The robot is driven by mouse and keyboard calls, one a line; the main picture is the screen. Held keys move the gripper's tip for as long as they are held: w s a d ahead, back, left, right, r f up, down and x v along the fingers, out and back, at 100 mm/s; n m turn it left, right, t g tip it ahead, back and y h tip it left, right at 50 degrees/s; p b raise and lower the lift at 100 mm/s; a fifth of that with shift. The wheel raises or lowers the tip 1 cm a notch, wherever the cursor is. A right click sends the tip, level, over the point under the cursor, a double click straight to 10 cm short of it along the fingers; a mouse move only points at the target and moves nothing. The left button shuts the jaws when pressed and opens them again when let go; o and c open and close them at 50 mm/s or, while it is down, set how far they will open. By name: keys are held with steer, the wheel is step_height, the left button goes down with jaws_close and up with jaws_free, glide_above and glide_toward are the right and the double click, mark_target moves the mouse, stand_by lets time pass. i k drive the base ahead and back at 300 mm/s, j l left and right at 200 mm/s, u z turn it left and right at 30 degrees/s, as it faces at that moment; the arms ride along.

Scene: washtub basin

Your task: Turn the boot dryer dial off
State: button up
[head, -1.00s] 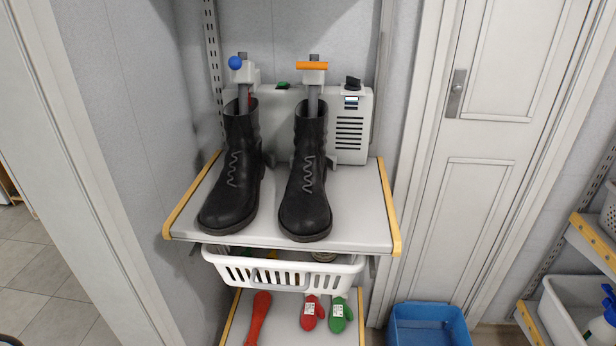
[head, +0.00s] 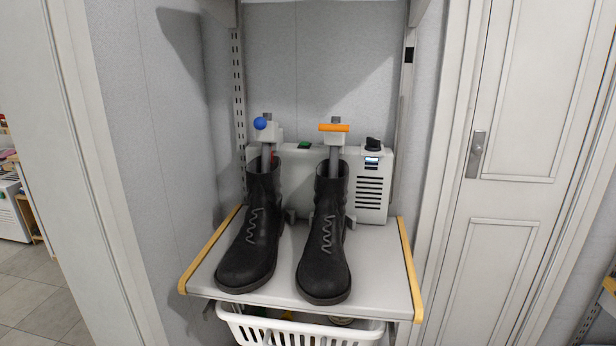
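The boot dryer (head: 372,200) is a pale grey box at the back of a shelf. Its black dial (head: 373,143) sits on top at the right end, above a small lit display (head: 371,161) and dark vent slots. I cannot tell the dial's setting at this size. Two black boots (head: 250,240) and (head: 324,245) stand in front, over grey tubes. The left tube has a blue ball knob (head: 261,123); the right has an orange bar handle (head: 334,127). A green switch (head: 304,145) is on the dryer's top between them. My gripper is not in view.
The shelf (head: 385,270) has yellow side edges, with free room right of the boots. A white basket (head: 290,330) hangs below it. A white door (head: 520,150) with a metal handle is at the right. A grey wall is at the left.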

mark_target(372, 144)
steer(key=i+l, duration=0.1)
steer(key=l, duration=0.4)
steer(key=i+l+u, duration=0.1)
steer(key=l, duration=0.4)
steer(key=i+l, duration=0.15)
steer(key=l, duration=0.3)
steer(key=u, duration=0.05)
